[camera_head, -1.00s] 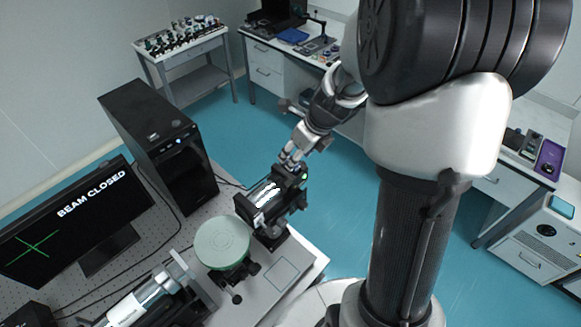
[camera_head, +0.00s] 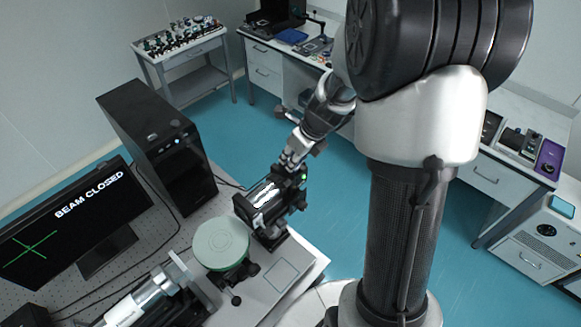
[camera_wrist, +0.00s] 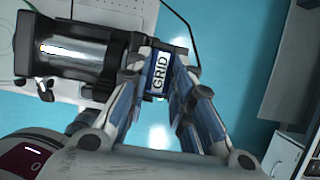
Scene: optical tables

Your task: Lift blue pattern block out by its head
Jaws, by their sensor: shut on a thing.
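The blue pattern block (camera_wrist: 159,72) carries a white label reading "GRID". In the wrist view it sits between the two fingers of my gripper (camera_wrist: 160,95), which are shut on it. The block is beside the black cylindrical device (camera_wrist: 80,48), and I cannot tell how far it is out of its slot. In the head view my gripper (camera_head: 290,160) is at the upper right end of the same black device (camera_head: 272,200). The block itself is hidden there by the fingers.
A round pale green disc (camera_head: 221,243) stands on a mount beside the device. A black computer tower (camera_head: 158,145) and a monitor reading "BEAM CLOSED" (camera_head: 65,230) stand on the perforated table. Blue floor (camera_head: 335,215) is open to the right.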

